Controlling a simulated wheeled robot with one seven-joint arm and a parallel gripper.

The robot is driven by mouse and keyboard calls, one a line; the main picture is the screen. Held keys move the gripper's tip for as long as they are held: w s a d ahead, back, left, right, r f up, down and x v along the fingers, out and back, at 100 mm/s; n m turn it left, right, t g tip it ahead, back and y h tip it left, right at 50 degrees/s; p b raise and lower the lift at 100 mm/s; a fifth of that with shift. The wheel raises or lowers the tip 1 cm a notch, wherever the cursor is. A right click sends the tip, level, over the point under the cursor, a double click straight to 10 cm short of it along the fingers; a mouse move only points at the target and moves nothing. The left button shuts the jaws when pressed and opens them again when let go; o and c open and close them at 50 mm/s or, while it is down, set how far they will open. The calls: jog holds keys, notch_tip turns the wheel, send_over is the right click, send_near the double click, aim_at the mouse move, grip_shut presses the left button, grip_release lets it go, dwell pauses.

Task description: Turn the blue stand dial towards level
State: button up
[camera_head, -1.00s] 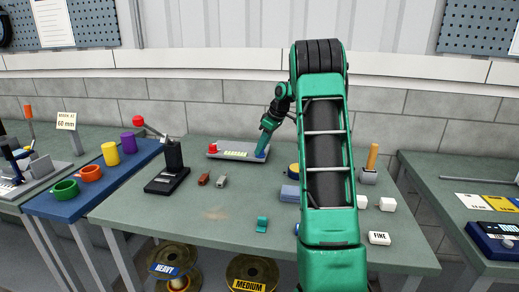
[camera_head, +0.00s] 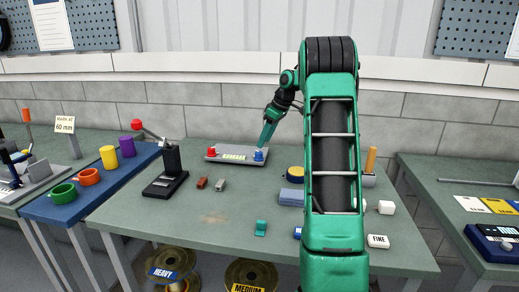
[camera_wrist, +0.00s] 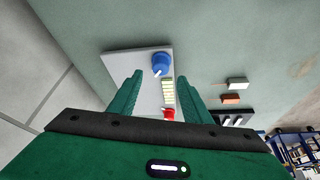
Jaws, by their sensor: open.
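The blue stand dial (camera_head: 259,155) stands at the right end of a grey panel (camera_head: 228,159) near the back of the table. It also shows in the wrist view (camera_wrist: 161,63), beyond my fingertips, with a pale pointer mark on it. A red dial (camera_head: 212,152) sits at the panel's left end, and a yellowish level strip (camera_head: 234,157) lies between the two. My gripper (camera_head: 265,146) is just above the blue dial, apart from it. In the wrist view my gripper (camera_wrist: 158,80) has its two green fingers spread with nothing between them at the tips.
A black stand with a red-knobbed lever (camera_head: 168,172) is left of the panel. Small brown (camera_head: 202,183) and grey (camera_head: 219,185) blocks lie in front. A blue-grey block (camera_head: 291,197) and a yellow-topped roll (camera_head: 295,173) are to the right.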

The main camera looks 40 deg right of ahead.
jog(key=shift+v, duration=2.35)
jog(key=shift+a, duration=0.1)
jog(key=s+a+m+g+h, duration=0.15)
jog(key=s+a+m, duration=0.45)
jog(key=s+a, duration=0.95)
jog(key=s+a+f+m+g, duration=0.1)
jog(key=s+a+f, duration=0.2)
jog(key=s, duration=0.4)
jog(key=s+a+f+m, duration=0.2)
jog(key=s+a+f, duration=0.1)
jog(key=s, duration=0.5)
jog(key=s+a+f+m+g, duration=0.1)
jog(key=s+a+f, duration=0.3)
jog(key=s, duration=0.4)
jog(key=shift+a+m+g, duration=0.35)
jog(key=shift+a+m, duration=0.15)
jog(key=shift+a, duration=0.35)
jog(key=shift+s+f, duration=0.1)
